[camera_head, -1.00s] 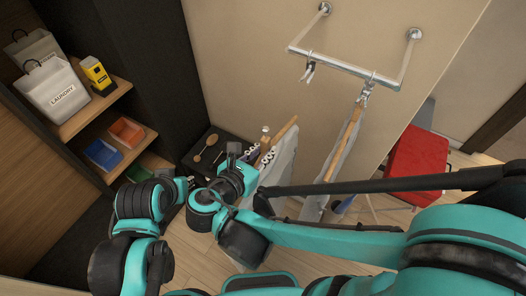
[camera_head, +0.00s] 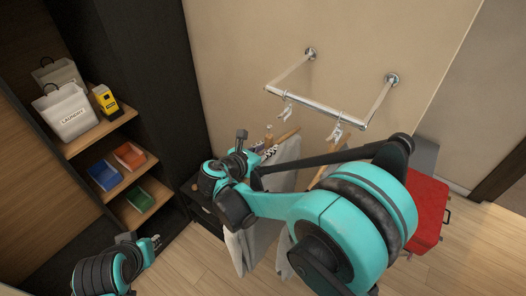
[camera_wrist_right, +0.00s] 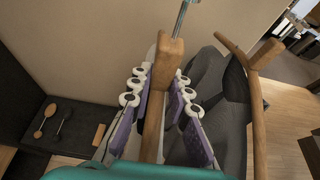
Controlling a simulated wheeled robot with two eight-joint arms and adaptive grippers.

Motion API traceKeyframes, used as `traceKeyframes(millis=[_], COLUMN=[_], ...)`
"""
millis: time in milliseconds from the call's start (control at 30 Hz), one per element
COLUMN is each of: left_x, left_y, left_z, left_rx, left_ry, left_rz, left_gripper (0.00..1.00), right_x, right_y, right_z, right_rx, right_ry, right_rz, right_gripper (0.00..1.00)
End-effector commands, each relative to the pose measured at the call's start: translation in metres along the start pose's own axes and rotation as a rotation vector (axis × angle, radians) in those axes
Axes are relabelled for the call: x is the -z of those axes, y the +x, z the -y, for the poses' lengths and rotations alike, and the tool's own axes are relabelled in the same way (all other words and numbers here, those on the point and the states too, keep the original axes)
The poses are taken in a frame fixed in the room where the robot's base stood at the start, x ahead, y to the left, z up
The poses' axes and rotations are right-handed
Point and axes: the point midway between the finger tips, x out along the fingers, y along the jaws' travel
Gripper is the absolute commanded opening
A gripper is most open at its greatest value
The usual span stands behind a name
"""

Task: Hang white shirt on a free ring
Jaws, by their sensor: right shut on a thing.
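My right gripper (camera_wrist_right: 160,105) is shut on the wooden hanger (camera_wrist_right: 167,62), just below its metal hook (camera_wrist_right: 181,18). The pale shirt (camera_head: 264,205) hangs from this hanger, below and left of the rail, partly behind my right arm. A rail (camera_head: 318,107) on the wall carries a left ring (camera_head: 287,110) with nothing hanging from it. The right ring (camera_head: 336,131) has a second hanger below it, mostly hidden by my arm. That hanger (camera_wrist_right: 247,68) also shows in the right wrist view, close on the right. My left gripper (camera_head: 148,243) is low at the left, away from the shirt; its jaws are too small to read.
A dark shelf unit at the left holds laundry bags (camera_head: 64,108), a yellow box (camera_head: 104,100) and colored trays (camera_head: 129,155). A black surface with wooden spoons (camera_wrist_right: 45,120) lies beside the shirt. A red case (camera_head: 430,208) stands at the right.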

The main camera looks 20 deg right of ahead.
Motion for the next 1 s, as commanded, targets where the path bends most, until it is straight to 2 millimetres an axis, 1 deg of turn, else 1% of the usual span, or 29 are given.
traceKeyframes(millis=[300, 467, 533, 733, 1000], left_x=[0.005, 0.006, 0.005, 0.004, 0.004], left_y=[-0.007, -0.009, -0.007, -0.005, -0.005], left_z=[0.000, 0.000, 0.000, 0.000, 0.000], left_rx=[0.000, 0.000, 0.000, 0.000, 0.000], left_ry=[0.000, 0.000, 0.000, 0.000, 0.000], left_rz=[0.000, 0.000, 0.000, 0.000, 0.000], left_gripper=[0.20, 0.20, 0.20, 0.20, 0.20], right_x=[0.013, 0.020, 0.024, 0.028, 0.028], right_y=[-0.036, -0.052, -0.057, -0.066, -0.068], right_z=[-0.001, -0.001, -0.001, 0.000, 0.000], right_rx=[-0.005, -0.004, -0.004, -0.002, -0.002], right_ry=[-0.002, -0.001, -0.001, 0.000, 0.000], right_rz=[0.001, 0.001, 0.001, 0.001, 0.001], right_gripper=[0.00, 0.00, 0.00, 0.00, 0.00])
